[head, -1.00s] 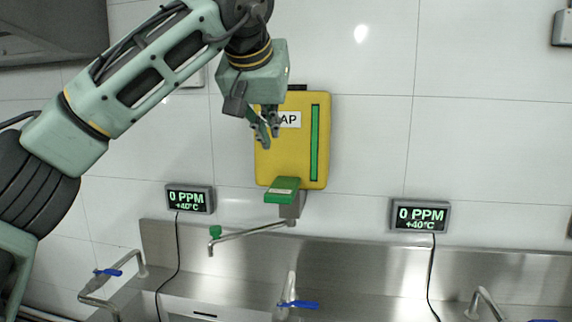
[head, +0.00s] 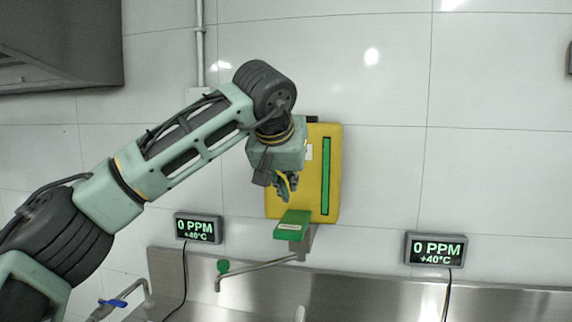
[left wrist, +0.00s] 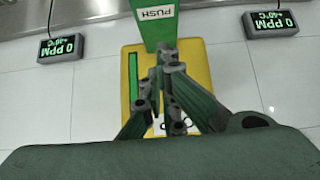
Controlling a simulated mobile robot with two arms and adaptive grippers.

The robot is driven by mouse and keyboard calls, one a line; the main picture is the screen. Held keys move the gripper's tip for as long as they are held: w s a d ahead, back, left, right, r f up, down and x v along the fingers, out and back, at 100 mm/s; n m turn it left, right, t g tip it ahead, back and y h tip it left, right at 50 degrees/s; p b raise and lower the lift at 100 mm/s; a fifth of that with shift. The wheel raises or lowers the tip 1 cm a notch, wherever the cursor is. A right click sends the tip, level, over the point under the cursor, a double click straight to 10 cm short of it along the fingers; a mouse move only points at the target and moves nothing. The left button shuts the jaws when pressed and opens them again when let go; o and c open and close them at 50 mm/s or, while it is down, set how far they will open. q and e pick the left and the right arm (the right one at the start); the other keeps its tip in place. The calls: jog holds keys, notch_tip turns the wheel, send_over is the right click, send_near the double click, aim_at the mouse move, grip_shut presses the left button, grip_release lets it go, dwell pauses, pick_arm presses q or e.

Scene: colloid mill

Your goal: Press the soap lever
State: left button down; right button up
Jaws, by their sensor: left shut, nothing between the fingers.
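The yellow soap dispenser (head: 325,185) hangs on the tiled wall, with a green strip down its right side. Its green soap lever (head: 292,225) sticks out at the bottom. In the left wrist view the lever (left wrist: 155,20) carries a PUSH label and lies just beyond the fingertips. My left gripper (head: 286,194) is shut and empty, pointing down in front of the dispenser, just above the lever. The left wrist view shows the fingers (left wrist: 168,52) close together near the lever's edge; I cannot tell whether they touch it. My right gripper is out of view.
A thin faucet pipe (head: 255,267) with a green knob runs left below the dispenser. Grey displays reading 0 PPM hang left (head: 198,228) and right (head: 436,249) of it. A steel sink backsplash (head: 360,295) runs below.

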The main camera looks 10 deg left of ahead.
pick_arm(q)
jog(key=p, duration=0.1)
send_over(291, 227)
jog(key=f, duration=0.5)
jog(key=shift+w, duration=0.2)
jog(key=shift+s+a+f, duration=0.1)
jog(key=shift+f, duration=0.35)
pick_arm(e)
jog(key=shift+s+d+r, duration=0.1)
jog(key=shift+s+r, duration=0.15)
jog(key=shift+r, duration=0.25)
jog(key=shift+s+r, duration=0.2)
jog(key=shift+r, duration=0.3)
